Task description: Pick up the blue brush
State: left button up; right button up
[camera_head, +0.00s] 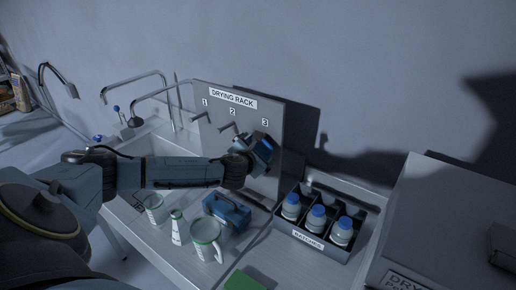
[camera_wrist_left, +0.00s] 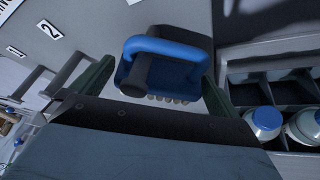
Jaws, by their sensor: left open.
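The blue brush (camera_wrist_left: 170,52) has a looped blue handle and pale bristles. In the left wrist view it hangs at a dark peg of the drying rack (camera_wrist_left: 60,42), between the two fingers of my left gripper (camera_wrist_left: 155,88). The fingers are open, one on each side of the brush. In the head view the brush (camera_head: 264,150) shows just beyond my left gripper (camera_head: 249,147), under the number 3 of the drying rack (camera_head: 218,108). The gripper hides part of it. I cannot tell whether a finger touches it. My right gripper is not in view.
A crate (camera_head: 308,240) with blue-capped bottles is at the right. Pegs 1 and 2 are empty. Sink taps stand at the left.

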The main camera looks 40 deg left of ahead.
pick_arm(q)
jog(key=shift+w+a+f, duration=0.2)
jog(key=shift+w, duration=0.35)
jog(key=c, duration=0.9)
jog(key=shift+r, duration=0.1)
jog(key=shift+r, duration=0.55)
jog(key=s+b, duration=0.2)
jog(key=s, duration=0.5)
notch_tip(320, 180, up, 14)
jog(key=s, duration=0.1)
jog(key=shift+d+p, duration=0.45)
